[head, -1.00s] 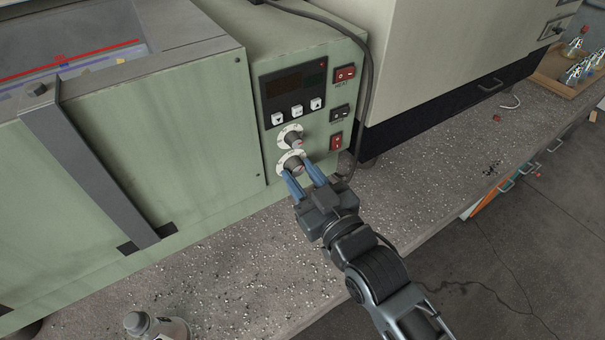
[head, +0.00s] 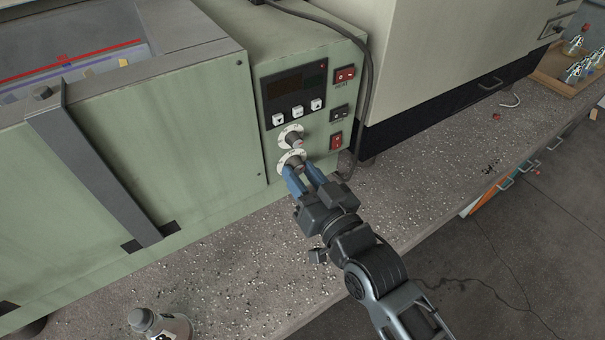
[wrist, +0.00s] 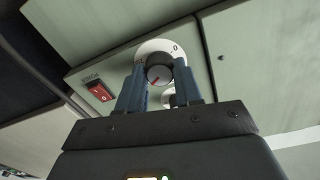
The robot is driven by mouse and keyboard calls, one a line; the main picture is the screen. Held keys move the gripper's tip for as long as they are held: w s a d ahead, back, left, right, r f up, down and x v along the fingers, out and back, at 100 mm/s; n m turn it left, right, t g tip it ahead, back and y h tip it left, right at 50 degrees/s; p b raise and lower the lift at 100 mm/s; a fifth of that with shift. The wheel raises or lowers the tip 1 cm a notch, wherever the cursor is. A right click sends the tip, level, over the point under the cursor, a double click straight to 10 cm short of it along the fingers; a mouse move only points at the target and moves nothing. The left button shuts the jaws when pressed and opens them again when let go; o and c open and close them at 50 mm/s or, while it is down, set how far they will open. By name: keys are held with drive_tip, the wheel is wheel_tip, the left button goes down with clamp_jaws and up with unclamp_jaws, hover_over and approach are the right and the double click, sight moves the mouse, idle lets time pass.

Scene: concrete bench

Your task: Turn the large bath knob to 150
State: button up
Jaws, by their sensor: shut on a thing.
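The large bath knob (head: 297,162) is the lower of two knobs on the green bath's control panel, with a white dial plate behind it. In the wrist view the knob (wrist: 159,70) is dark with a grey face, and its red pointer line slants to the lower left. A "0" shows on the dial's upper right; most other marks are hidden or too small to read. My gripper (head: 302,171) has its blue fingers shut on the knob, one on each side. It also shows in the wrist view (wrist: 160,74).
A smaller knob (head: 291,139) sits just above. Buttons, a dark display (head: 285,90) and red switches (head: 336,140) share the panel. A black cable (head: 368,90) hangs at the right. A bottle (head: 160,323) stands at the bench's front.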

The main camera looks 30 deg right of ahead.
drive_tip(key=shift+f, duration=0.2)
drive_tip(key=o, duration=1)
drive_tip(key=shift+r, duration=0.15)
drive_tip(key=shift+o, duration=0.2)
drive_tip(key=s+b, duration=0.1)
drive_tip(key=s, duration=0.6)
drive_tip(key=shift+s+a, duration=0.2)
drive_tip(key=shift+s, duration=0.2)
drive_tip(key=s+r+n+g+y, duration=0.1)
drive_tip(key=s+r+n+g, duration=0.2)
drive_tip(key=s, duration=2.2)
drive_tip(key=shift+s+d+r, duration=0.15)
drive_tip(key=shift+s+d, duration=0.05)
drive_tip(key=shift+d, duration=0.2)
